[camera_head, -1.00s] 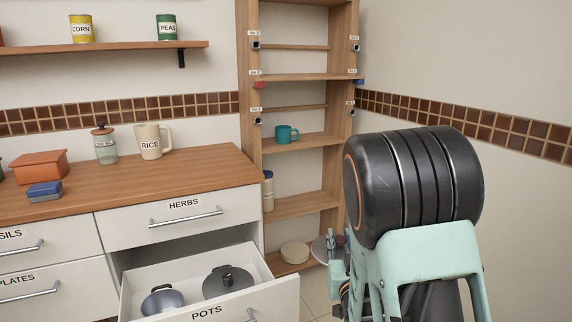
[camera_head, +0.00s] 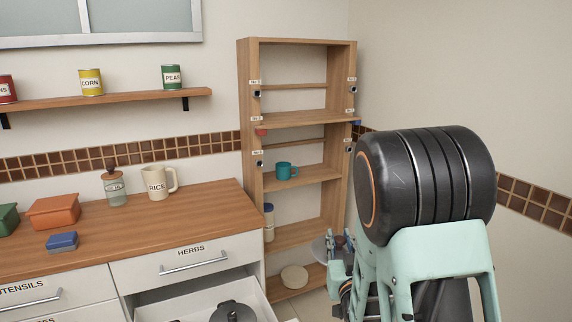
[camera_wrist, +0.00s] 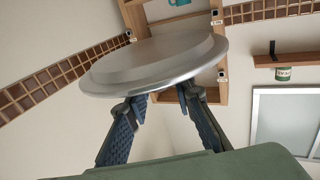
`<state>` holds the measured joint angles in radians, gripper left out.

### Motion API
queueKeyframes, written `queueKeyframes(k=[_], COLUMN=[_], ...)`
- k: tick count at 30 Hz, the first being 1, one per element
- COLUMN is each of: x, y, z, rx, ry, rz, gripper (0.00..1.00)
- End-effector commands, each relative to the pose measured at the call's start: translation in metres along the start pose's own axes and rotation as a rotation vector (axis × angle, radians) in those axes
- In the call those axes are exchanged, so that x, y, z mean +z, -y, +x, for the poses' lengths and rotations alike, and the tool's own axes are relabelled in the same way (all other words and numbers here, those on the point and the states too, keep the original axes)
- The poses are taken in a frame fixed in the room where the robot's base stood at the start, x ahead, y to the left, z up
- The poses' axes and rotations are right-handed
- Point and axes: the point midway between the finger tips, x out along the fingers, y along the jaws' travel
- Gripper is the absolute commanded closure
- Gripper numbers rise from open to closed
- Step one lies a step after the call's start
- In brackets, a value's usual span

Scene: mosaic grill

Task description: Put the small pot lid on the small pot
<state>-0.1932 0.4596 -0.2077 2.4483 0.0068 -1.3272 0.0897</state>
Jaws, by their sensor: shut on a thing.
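My gripper (camera_wrist: 160,98) is shut on the small pot lid (camera_wrist: 155,62), a round silver-grey metal disc with a stepped rim. In the wrist view the two blue-padded fingers hold it from below, its broad face spread above them; any knob is hidden between the fingers. In the head view the lid (camera_head: 319,250) shows as a thin disc edge beside my gripper (camera_head: 341,252), in front of the tall shelf and right of the drawer. The small pot is out of view now, below the head view's lower edge.
The open pots drawer (camera_head: 262,303) shows only at the bottom, with a dark lidded pot (camera_head: 233,312) in it. The counter (camera_head: 130,225) holds a rice jug (camera_head: 157,183), a glass jar (camera_head: 114,190) and boxes. The shelf (camera_head: 243,120) stands behind.

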Motion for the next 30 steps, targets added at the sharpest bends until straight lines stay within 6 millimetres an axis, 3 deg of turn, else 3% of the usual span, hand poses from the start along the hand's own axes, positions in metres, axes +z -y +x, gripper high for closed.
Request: queueKeyframes(k=[1,18,24,30], x=[-0.023,-0.135,-0.154,-0.157], y=[0.0,0.0,0.0,0.001], z=[0.0,0.0,0.0,0.0], rx=[0.0,0.0,0.0,-0.001], ry=[-0.002,-0.002,-0.002,-0.002], rz=[0.0,0.001,0.0,0.0], gripper=[1.0,1.0,1.0,1.0])
